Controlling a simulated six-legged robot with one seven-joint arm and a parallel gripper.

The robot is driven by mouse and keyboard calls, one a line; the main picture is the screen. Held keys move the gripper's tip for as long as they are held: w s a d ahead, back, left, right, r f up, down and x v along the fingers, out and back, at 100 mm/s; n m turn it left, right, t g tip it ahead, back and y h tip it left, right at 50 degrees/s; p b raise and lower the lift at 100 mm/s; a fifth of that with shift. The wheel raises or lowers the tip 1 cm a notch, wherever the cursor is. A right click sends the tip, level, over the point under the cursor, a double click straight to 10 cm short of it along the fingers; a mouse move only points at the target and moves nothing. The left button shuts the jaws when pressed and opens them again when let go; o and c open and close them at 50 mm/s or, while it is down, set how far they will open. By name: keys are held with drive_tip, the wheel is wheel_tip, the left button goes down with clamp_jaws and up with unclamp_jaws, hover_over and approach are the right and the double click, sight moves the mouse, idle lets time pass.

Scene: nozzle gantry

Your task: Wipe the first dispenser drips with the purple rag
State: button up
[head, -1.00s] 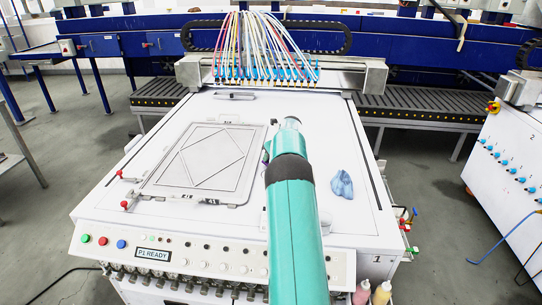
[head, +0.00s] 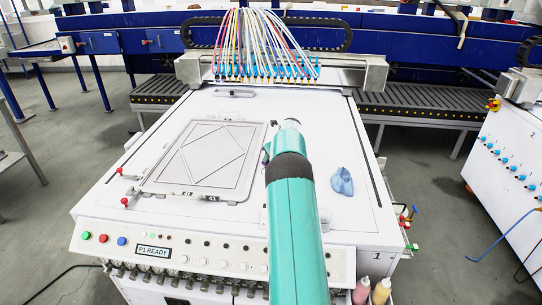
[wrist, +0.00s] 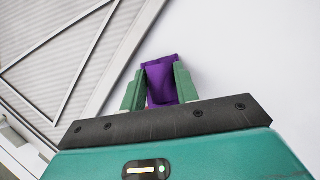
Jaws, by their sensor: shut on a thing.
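The purple rag (wrist: 161,82) is between the two green fingers of my gripper (wrist: 160,92) in the wrist view, with the white machine top just beyond it. My gripper is shut on the rag. In the head view my teal arm reaches over the machine top (head: 236,106), right of the framed plate, and hides most of the gripper and rag. The dispenser nozzles (head: 265,74) form a row under coloured hoses at the back of the machine. I cannot make out any drips.
A blue crumpled cloth (head: 342,182) lies right of my arm. A framed plate (head: 145,186) with red-knobbed clamps lies to the left. Buttons and a "P1 READY" display (head: 154,252) line the front edge. Two bottles (head: 381,290) stand at the front right. A second machine (head: 510,160) is further right.

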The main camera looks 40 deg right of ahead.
drive_tip(key=shift+s+a, duration=1.05)
drive_tip(key=shift+a, duration=0.3)
drive_tip(key=shift+s+a+f, duration=0.1)
drive_tip(key=shift+s+a, duration=1)
drive_tip(key=shift+a, duration=0.25)
drive_tip(key=shift+f, duration=0.1)
drive_tip(key=shift+w+d, duration=0.85)
drive_tip(key=shift+d, duration=0.3)
drive_tip(key=shift+w+d+r, duration=0.2)
drive_tip(key=shift+w+d, duration=1.1)
drive_tip(key=shift+d, duration=0.3)
drive_tip(key=shift+s+f, duration=0.1)
drive_tip(key=shift+s, duration=0.1)
